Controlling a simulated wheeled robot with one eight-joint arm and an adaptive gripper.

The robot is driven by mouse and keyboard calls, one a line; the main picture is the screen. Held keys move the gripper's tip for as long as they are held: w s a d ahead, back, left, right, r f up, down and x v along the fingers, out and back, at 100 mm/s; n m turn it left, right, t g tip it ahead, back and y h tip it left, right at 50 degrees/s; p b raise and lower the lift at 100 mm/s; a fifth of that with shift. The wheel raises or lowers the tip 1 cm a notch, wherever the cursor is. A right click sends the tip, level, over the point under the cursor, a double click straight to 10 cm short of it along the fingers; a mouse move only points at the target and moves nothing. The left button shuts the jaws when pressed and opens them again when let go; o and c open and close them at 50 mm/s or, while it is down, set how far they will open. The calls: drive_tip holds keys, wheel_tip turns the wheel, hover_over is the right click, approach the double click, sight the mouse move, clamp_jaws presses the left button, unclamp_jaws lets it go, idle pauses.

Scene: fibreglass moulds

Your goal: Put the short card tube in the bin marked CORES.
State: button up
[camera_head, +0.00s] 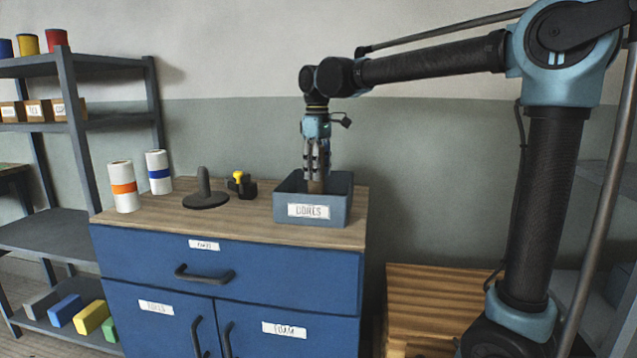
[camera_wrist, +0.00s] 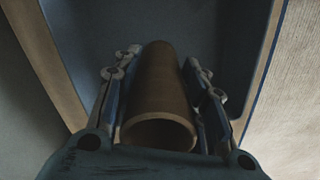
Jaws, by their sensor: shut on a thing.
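The short card tube (camera_wrist: 160,90) is brown and hollow, and it lies between the fingers of my gripper (camera_wrist: 160,85) in the wrist view. My gripper (camera_head: 317,172) is shut on it and points down into the bin marked CORES (camera_head: 312,213) in the head view. The tube (camera_head: 316,186) shows below the fingers, upright, with its lower end hidden behind the bin's front wall. The bin is a grey-blue open box on the right end of the cabinet top. In the wrist view the bin's dark inside surrounds the tube's far end. I cannot tell whether the tube touches the floor of the bin.
A black stand with an upright post (camera_head: 205,190) and a small black piece with a yellow knob (camera_head: 240,184) stand left of the bin. Two white rolls, one orange-banded (camera_head: 123,187) and one blue-banded (camera_head: 158,171), stand farther left. The wooden cabinet top (camera_head: 240,224) is clear in front.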

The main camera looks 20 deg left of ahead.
drive_tip(key=shift+f, duration=1.75)
drive_tip(key=o, duration=1)
drive_tip(key=shift+c, duration=0.2)
wheel_tip(320, 180, up, 12)
